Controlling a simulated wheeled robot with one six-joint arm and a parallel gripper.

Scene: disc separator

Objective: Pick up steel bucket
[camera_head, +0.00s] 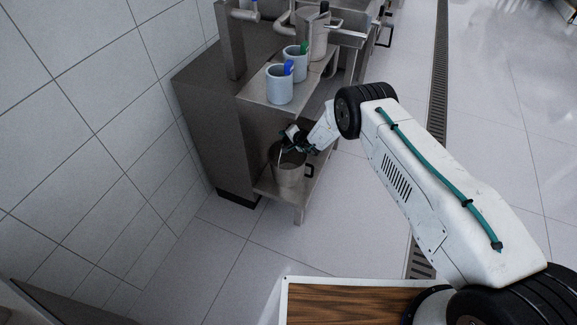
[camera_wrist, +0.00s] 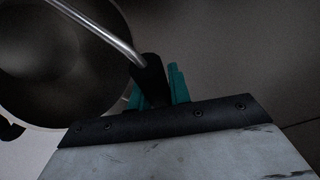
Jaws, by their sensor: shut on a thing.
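The steel bucket (camera_head: 288,178) stands upright on the lower shelf of the steel bench in the head view. In the wrist view the bucket (camera_wrist: 50,75) fills the upper left, and I look into its empty-looking dark inside. Its metal handle (camera_wrist: 98,27) runs diagonally to a dark grip (camera_wrist: 151,78). My gripper (camera_head: 292,143) is at the bucket's top rim in the head view. In the wrist view my gripper (camera_wrist: 165,85) has teal fingers shut at the dark grip of the handle. The exact contact is partly hidden.
Two light blue containers (camera_head: 279,86) with coloured handles and a steel pot (camera_head: 312,38) stand on the upper shelf (camera_head: 255,94), close above the bucket. A bench leg (camera_head: 299,213) stands in front. A tiled wall (camera_head: 100,140) is at left. The floor (camera_head: 255,240) in front is clear.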

